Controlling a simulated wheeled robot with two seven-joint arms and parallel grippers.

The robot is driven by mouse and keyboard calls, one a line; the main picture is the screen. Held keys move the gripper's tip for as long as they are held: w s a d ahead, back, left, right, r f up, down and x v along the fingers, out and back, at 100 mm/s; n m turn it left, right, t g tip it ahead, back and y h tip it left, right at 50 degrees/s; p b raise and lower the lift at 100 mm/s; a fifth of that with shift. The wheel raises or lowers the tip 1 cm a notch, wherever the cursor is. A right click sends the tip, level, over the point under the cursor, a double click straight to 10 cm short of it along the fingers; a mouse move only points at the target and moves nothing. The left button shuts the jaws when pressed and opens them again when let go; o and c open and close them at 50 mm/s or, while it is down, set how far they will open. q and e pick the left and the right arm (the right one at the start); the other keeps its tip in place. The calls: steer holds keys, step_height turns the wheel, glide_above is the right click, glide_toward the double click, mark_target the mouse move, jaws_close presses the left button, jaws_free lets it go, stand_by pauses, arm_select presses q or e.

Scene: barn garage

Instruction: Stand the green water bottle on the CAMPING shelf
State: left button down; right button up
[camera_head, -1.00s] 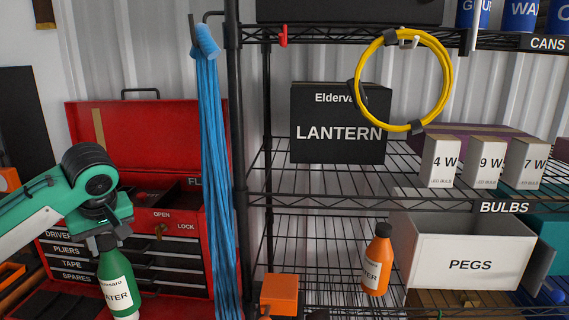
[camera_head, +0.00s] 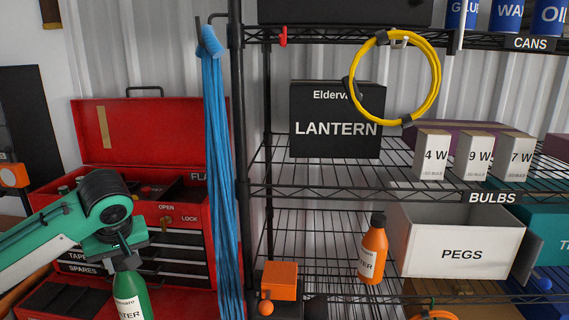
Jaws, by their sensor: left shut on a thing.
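The green water bottle (camera_head: 131,294) has a white label and hangs upright at the lower left of the head view, its bottom cut off by the frame edge. My left gripper (camera_head: 122,262) is shut on the bottle's top from above, in front of the red tool chest. A black wire shelf rack (camera_head: 238,150) stands to the right. Its readable labels are CANS at the top and BULBS (camera_head: 492,198) on the middle shelf. No CAMPING label is readable. My right gripper is not clearly seen.
An orange bottle (camera_head: 373,250) and a white PEGS box (camera_head: 461,250) stand on the lower shelf. A black LANTERN box (camera_head: 336,125) and bulb boxes (camera_head: 430,156) are above. Blue cords (camera_head: 216,170) hang by the rack's left post. A yellow coil (camera_head: 437,80) hangs in front.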

arm_select(q)
steer(key=s+d+f+m+h, duration=0.1)
steer(key=s+d+f+m, duration=0.2)
steer(key=d+f, duration=0.3)
steer(key=s+d+f+m+t+h, duration=0.1)
steer(key=s+d+f+m, duration=0.3)
steer(key=d+f, duration=0.2)
steer(key=shift+s+f+h, duration=0.4)
steer(key=shift+f, duration=0.25)
steer(key=shift+d, duration=0.1)
